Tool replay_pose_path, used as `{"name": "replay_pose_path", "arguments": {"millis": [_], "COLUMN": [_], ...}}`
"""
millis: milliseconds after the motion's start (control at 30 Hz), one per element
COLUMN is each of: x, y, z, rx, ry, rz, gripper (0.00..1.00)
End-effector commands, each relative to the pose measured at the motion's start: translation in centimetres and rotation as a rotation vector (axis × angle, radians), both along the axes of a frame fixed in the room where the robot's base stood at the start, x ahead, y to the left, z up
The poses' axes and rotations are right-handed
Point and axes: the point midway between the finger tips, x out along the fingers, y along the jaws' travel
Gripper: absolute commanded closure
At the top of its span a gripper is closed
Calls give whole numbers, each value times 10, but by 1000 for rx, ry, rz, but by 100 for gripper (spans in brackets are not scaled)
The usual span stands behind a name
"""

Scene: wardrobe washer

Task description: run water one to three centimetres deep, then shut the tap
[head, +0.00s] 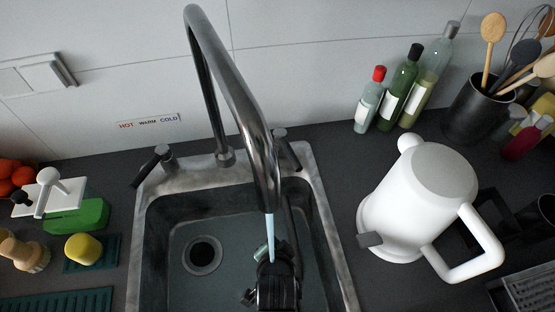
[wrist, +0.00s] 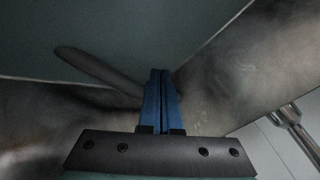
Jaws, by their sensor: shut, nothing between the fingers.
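The sink basin (head: 145,225) stands below a tall curved chrome tap (head: 225,75). A pale blue stream of water (head: 270,238) falls from the spout. The basin floor looks grey-blue with a dark round drain (head: 202,255); I cannot tell the water depth. A left lever (head: 152,165) and a right lever (head: 290,150) flank the tap base. My gripper (head: 263,250) is over the basin, close to the stream. In the wrist view its blue fingers (wrist: 160,75) are shut and empty. A grey bar (wrist: 100,75) lies behind the fingertips; I cannot tell whether they touch.
A white jug (head: 400,215) stands right of the sink, near bottles (head: 405,90) and a utensil pot (head: 475,110). A yellow sponge (head: 83,249), a green block (head: 78,217) and a brush (head: 28,253) lie to the left. A hot-warm-cold label (head: 148,122) is on the wall.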

Motion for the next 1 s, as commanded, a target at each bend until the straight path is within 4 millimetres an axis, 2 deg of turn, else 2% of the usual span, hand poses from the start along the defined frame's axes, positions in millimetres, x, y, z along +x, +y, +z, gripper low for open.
{"name": "replay_pose_path", "arguments": {"millis": [267,467,700,800,1000], "x": [-3,2,8,8,7], "y": [-6,-2,24,37,52], "z": [25,64,130,153,178], "rx": [-566,-1009,-1560,-1738,-1928], "ry": [-14,-37,-76,-88,-100], "rz": [322,553,782,835,877], "gripper": [100,100,100,100,100]}}
